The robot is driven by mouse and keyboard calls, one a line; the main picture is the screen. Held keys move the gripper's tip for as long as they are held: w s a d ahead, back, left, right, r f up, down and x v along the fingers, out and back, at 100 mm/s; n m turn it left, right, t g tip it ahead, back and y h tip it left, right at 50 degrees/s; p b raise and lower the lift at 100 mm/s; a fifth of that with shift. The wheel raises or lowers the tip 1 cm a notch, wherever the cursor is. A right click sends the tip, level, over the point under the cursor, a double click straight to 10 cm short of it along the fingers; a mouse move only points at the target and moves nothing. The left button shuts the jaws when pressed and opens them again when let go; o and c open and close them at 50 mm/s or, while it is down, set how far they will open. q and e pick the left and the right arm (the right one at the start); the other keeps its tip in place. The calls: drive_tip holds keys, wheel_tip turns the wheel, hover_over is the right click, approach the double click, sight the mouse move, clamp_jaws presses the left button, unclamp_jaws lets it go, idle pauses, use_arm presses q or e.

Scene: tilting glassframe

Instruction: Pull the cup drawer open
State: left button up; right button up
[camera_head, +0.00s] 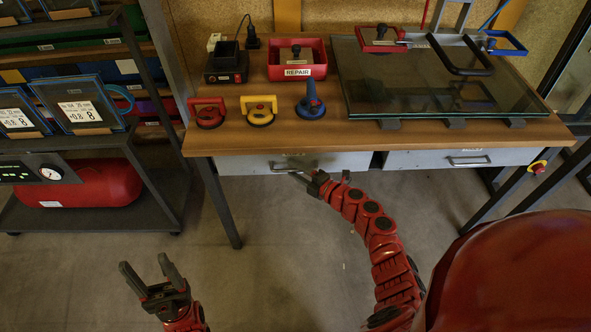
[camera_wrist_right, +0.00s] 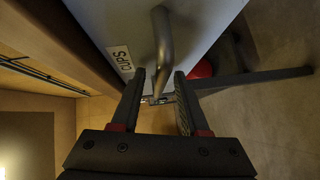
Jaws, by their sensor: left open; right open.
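The cup drawer (camera_head: 240,165) is the left grey drawer under the workbench, with a metal bar handle (camera_head: 285,166). In the right wrist view its front (camera_wrist_right: 205,20) bears a "CUPS" label (camera_wrist_right: 121,60), and the handle (camera_wrist_right: 163,40) reaches down between the fingers. My right gripper (camera_head: 302,179) is at this handle. In the right wrist view my right gripper (camera_wrist_right: 160,75) is open, with a finger on each side of the handle; contact is not clear. My left gripper (camera_head: 147,266) is open and empty over the floor at the lower left.
A second drawer (camera_head: 465,158) is to the right. The workbench (camera_head: 225,135) holds red, yellow and blue suction cups, a red REPAIR bin (camera_head: 297,71) and a glass pane (camera_head: 425,85). A shelf with a red tank (camera_head: 85,185) stands left. The floor before the drawer is clear.

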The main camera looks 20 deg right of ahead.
clamp_jaws()
idle(1.4)
